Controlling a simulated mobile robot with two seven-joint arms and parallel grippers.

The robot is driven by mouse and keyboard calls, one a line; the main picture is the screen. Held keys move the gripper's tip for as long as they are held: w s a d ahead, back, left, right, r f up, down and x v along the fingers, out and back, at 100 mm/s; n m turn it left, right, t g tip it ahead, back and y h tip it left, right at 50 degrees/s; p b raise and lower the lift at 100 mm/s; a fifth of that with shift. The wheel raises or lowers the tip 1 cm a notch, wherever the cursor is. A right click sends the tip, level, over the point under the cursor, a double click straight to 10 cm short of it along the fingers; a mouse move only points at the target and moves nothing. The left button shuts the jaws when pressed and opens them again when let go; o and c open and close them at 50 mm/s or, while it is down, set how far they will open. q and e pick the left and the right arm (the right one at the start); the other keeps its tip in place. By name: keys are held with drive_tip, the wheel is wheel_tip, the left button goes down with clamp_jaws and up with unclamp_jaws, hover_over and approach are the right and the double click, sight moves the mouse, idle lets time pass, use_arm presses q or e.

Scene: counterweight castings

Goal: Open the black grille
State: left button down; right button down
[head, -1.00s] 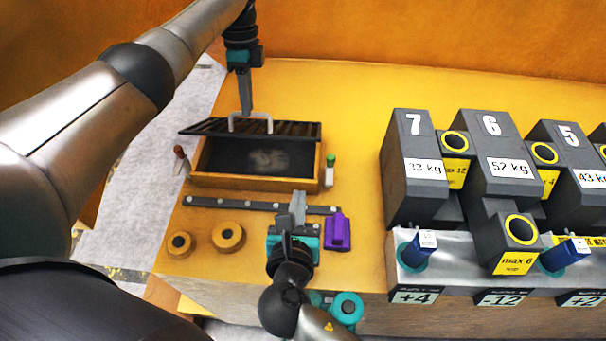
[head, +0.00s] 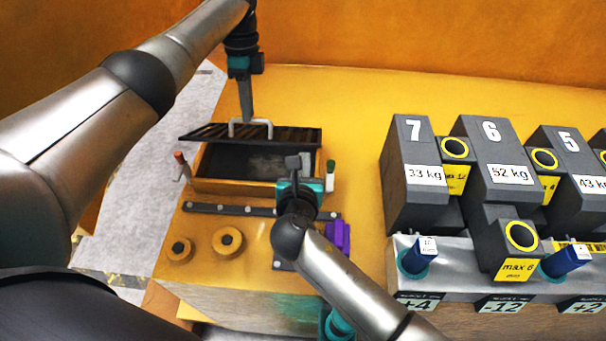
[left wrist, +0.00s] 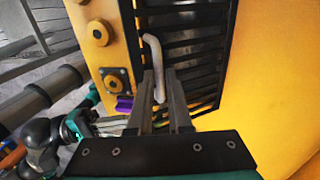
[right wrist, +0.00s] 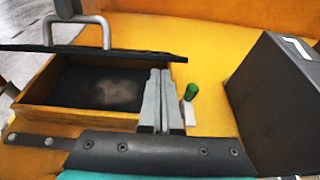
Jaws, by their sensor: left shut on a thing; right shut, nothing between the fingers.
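The black grille (head: 205,133), a slatted lid with a pale bar handle (head: 251,122), is tilted up over the yellow box (head: 235,187). The dark inside of the box shows under its raised front edge. My left gripper (head: 246,117) is shut on the handle; in the left wrist view its fingers (left wrist: 162,75) meet at the handle (left wrist: 155,55). My right gripper (head: 293,160) is shut and empty at the box's front right. In the right wrist view its fingertips (right wrist: 160,72) are close to the grille's raised edge (right wrist: 130,54); I cannot tell whether they touch.
A green-tipped peg (head: 331,167) and a red-tipped lever (head: 180,160) flank the box. A dark rail (head: 225,208), round yellow knobs (head: 228,242) and a purple block (head: 339,237) lie in front. Heavy grey numbered castings (head: 413,170) stand at right. The yellow surface behind them is clear.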

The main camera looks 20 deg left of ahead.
use_arm(q)
drive_tip(key=shift+w+a+f, duration=0.1)
drive_tip(key=shift+w+f, duration=0.15)
drive_tip(key=shift+w, duration=0.05)
use_arm(e)
drive_tip(key=shift+w+a+r, duration=0.15)
drive_tip(key=shift+w+r, duration=0.45)
drive_tip(key=shift+r, duration=0.35)
use_arm(q)
drive_tip(key=shift+w, duration=0.1)
use_arm(e)
drive_tip(key=shift+w+f, duration=0.1)
use_arm(q)
drive_tip(key=c, duration=0.9)
unclamp_jaws()
drive_tip(key=shift+w, duration=0.1)
use_arm(e)
drive_tip(key=shift+w+f, duration=0.1)
drive_tip(key=shift+f, duration=0.05)
use_arm(q)
drive_tip(key=shift+r, duration=0.1)
